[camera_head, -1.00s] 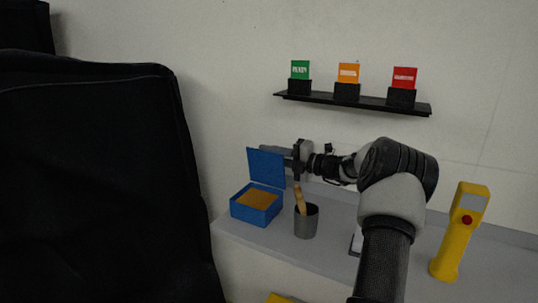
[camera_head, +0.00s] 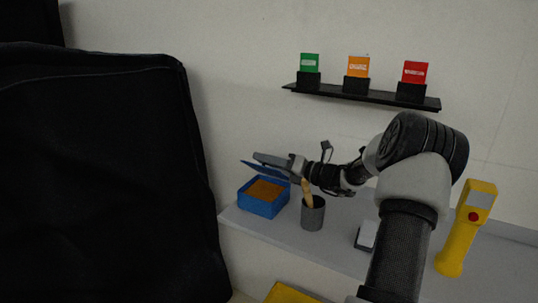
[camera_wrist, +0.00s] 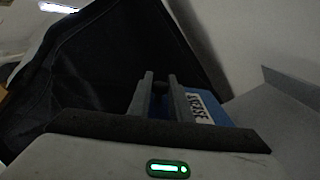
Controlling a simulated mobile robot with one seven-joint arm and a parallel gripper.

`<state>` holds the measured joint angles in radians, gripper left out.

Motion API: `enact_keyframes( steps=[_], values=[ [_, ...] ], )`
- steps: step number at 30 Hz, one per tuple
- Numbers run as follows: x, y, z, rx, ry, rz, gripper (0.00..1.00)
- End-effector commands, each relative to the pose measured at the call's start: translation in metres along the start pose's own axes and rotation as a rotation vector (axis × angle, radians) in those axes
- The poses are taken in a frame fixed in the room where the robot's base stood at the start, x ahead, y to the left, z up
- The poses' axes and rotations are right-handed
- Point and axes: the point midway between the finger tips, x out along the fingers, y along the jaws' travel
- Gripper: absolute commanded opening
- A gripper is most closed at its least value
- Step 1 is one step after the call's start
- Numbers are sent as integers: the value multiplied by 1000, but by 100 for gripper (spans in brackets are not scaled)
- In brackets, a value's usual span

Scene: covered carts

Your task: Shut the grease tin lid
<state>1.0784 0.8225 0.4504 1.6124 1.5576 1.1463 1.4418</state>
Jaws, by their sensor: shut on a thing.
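The blue grease tin (camera_head: 262,207) stands on the grey shelf with its top partly open, showing orange-brown grease inside. Its blue lid (camera_head: 268,171) is tilted at a low angle above the tin, hinged at the back. My gripper (camera_head: 263,158) reaches in from the right, over the lid. In the wrist view, my gripper (camera_wrist: 161,82) has its two fingers on either side of a small dark knob, with the lettered blue lid (camera_wrist: 208,108) beside them. The fingers are shut on the lid's knob. The fingers hide part of the lid.
A grey cup (camera_head: 313,214) with a wooden-handled tool stands just right of the tin, under my wrist. A yellow device (camera_head: 466,228) stands further right. A black covered cart (camera_head: 105,180) fills the left. A wall shelf (camera_head: 360,96) with coloured cards hangs above.

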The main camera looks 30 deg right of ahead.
Motion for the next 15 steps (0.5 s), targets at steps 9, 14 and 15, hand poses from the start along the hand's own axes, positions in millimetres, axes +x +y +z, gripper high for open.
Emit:
enact_keyframes(
  steps=[9, 14, 15],
  values=[
    [-1, 3, -18, -165, 0, -1, 0],
    [-1, 3, -22, -204, 0, -1, 0],
    [-1, 3, -23, -210, 0, -1, 0]
  ],
)
